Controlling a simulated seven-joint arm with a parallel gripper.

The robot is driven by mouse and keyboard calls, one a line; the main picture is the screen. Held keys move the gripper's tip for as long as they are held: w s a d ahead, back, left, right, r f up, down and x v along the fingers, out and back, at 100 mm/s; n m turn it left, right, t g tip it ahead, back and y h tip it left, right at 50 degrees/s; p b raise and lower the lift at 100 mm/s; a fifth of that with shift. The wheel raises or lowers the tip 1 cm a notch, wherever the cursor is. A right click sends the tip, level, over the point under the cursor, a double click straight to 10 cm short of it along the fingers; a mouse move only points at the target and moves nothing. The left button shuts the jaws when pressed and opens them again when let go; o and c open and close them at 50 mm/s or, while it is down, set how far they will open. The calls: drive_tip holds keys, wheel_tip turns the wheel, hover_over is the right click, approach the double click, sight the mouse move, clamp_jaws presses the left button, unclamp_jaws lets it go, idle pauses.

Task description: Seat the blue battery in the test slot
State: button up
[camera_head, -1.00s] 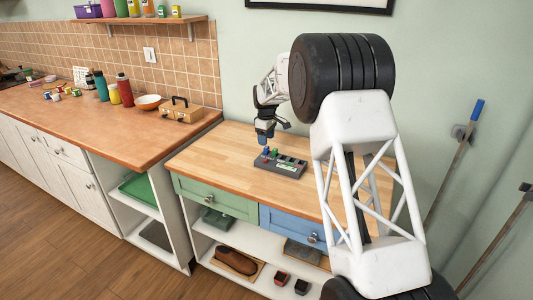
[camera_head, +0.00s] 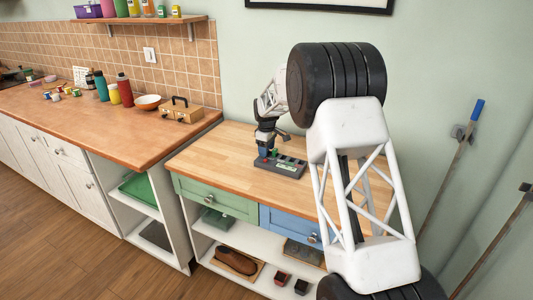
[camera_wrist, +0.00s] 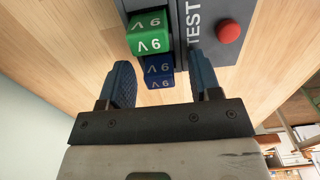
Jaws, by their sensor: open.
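The blue battery (camera_wrist: 158,68), marked 9V, stands at the end of a grey tester (camera_wrist: 220,60) in the wrist view, beside the green battery (camera_wrist: 150,38). My gripper (camera_wrist: 163,82) is open, with one finger on each side of the blue battery; the left finger is clearly apart from it. In the head view my gripper (camera_head: 264,148) is low at the left end of the tester (camera_head: 287,170) and largely hides the batteries. The TEST lettering and a red button (camera_wrist: 229,32) lie right of the batteries in the wrist view. The test slot's opening cannot be made out.
The wooden worktop (camera_head: 220,158) is clear around the tester. Drawers and open shelves are below.

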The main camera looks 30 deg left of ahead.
idle(0.4)
drive_tip(key=c, duration=1)
drive_tip(key=shift+r, duration=0.1)
drive_tip(key=shift+r, duration=1.5)
drive_tip(key=shift+s+r, duration=0.1)
drive_tip(key=shift+r, duration=0.15)
drive_tip(key=shift+s+d+r, duration=0.2)
drive_tip(key=shift+s+d, duration=1.35)
drive_tip(key=shift+s, duration=0.55)
drive_tip(key=shift+s+d+r, duration=0.25)
drive_tip(key=shift+s+d, duration=1.35)
drive_tip(key=shift+s, duration=0.55)
drive_tip(key=shift+s+d+r, duration=0.2)
drive_tip(key=shift+s+d, duration=1.35)
drive_tip(key=shift+s, duration=0.55)
